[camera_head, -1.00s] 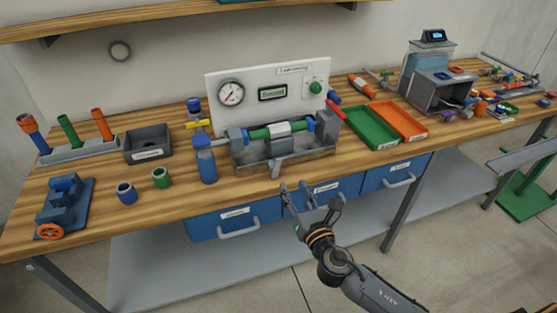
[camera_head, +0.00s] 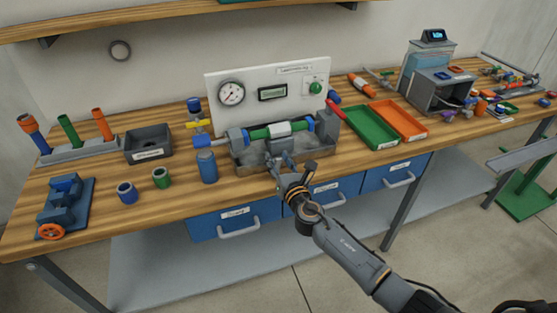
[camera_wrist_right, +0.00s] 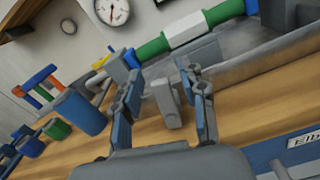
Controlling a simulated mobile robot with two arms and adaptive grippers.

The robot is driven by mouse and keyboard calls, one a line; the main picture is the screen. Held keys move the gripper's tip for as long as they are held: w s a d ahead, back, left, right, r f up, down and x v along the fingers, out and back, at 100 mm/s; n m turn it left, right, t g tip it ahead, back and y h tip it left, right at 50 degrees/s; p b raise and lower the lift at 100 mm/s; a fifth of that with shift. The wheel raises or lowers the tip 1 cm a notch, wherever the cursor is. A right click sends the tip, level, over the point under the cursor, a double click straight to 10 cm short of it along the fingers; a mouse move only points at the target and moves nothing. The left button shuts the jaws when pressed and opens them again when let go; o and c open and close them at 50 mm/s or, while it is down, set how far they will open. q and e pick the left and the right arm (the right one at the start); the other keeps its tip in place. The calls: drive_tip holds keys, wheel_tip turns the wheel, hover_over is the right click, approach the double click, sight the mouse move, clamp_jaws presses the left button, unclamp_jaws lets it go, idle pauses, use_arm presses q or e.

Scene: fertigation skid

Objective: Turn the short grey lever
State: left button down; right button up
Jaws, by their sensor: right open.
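The short grey lever (camera_wrist_right: 167,104) hangs at the front of the grey trough (camera_wrist_right: 285,50), above the wooden bench edge. In the right wrist view it stands between the two fingers of my right gripper (camera_wrist_right: 163,80), with gaps on both sides. In the head view my right gripper (camera_head: 281,162) is in front of the trough (camera_head: 320,157) and mostly covers the lever. The gripper is open and holds nothing. A green pipe with a white middle (camera_head: 272,130) lies across the trough. My left gripper is not in view.
A blue cylinder (camera_head: 207,166) stands left of the trough, with a yellow-handled valve (camera_head: 199,124) behind it. A green tray (camera_head: 371,129) and an orange tray (camera_head: 400,118) lie to the right. Blue drawers (camera_head: 237,219) are under the bench edge.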

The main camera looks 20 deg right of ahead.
clamp_jaws()
drive_tip(key=shift+d, duration=0.1)
drive_tip(key=m, duration=0.1)
drive_tip(key=d+m+b, duration=0.1)
drive_tip(key=m, duration=0.1)
drive_tip(key=f+m+b, duration=0.1)
drive_tip(key=shift+d+m, duration=0.25)
drive_tip(key=shift+m, duration=0.05)
drive_tip(key=m+b, duration=0.1)
drive_tip(key=m, duration=0.1)
drive_tip(key=d+f+m+b, duration=0.1)
drive_tip(key=shift+m, duration=0.4)
drive_tip(key=m, duration=0.1)
drive_tip(key=f+m+b, duration=0.1)
drive_tip(key=m, duration=0.1)
drive_tip(key=shift+d+f+b, duration=0.1)
drive_tip(key=shift+d+b, duration=0.2)
drive_tip(key=shift+d, duration=0.05)
drive_tip(key=shift+d+f+m+b, duration=0.1)
drive_tip(key=shift+f+m+b, duration=0.25)
drive_tip(key=shift+m, duration=0.7)
drive_tip(key=shift+d+f+m+b, duration=0.1)
drive_tip(key=shift+f+m+b, duration=0.2)
drive_tip(key=shift+m, duration=0.75)
drive_tip(key=shift+f, duration=0.1)
